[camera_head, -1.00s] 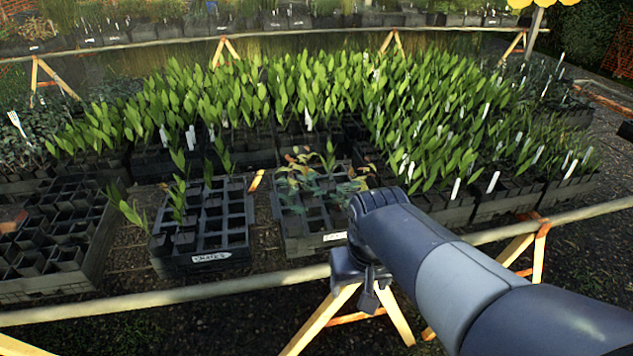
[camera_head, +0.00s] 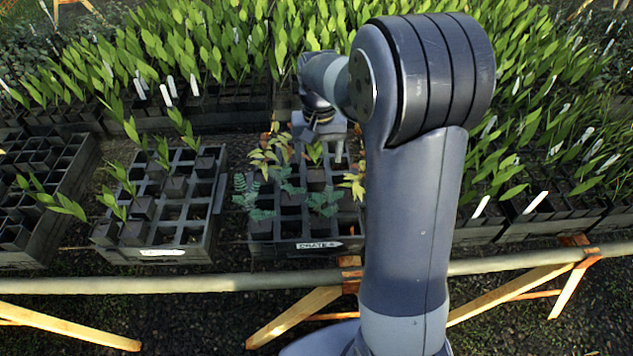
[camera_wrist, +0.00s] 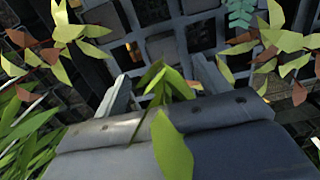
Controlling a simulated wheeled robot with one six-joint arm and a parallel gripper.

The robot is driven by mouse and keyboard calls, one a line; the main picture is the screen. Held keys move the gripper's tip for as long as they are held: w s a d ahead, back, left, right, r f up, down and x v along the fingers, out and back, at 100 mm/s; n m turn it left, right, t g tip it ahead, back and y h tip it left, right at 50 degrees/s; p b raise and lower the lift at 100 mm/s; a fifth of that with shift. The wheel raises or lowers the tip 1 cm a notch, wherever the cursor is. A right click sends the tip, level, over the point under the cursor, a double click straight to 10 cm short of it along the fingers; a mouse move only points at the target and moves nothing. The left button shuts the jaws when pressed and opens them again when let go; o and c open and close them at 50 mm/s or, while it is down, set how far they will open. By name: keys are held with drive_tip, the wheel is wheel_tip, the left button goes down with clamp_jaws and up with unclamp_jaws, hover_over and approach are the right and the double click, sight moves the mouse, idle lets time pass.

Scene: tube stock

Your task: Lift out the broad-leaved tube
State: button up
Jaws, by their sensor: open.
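The broad-leaved plant (camera_head: 315,152) shows plain green leaves near the back of a dark crate labelled as a crate (camera_head: 318,246). In the wrist view its leaves (camera_wrist: 172,145) rise between the fingers and lap over the gripper body. My gripper (camera_head: 320,140) is above the back of this crate, pointing down. In the wrist view my gripper (camera_wrist: 163,88) is open, with one finger on each side of the leaves. The plant's tube is hidden below the leaves, and I cannot tell whether a finger touches it.
Neighbouring tubes hold ferny blue-green plants (camera_head: 323,200) and yellow-and-red-leaved plants (camera_head: 268,152). Another crate (camera_head: 162,254) with a few green plants stands to the left. Dense green stock (camera_head: 225,45) fills the back. A pale rail (camera_head: 170,284) runs along the front.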

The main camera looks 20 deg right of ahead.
sight(317, 174)
drive_tip(key=f, duration=0.8)
drive_tip(key=shift+w+a+f, duration=0.15)
drive_tip(key=shift+w, duration=0.1)
drive_tip(key=c, duration=1.5)
drive_tip(key=shift+o, duration=0.2)
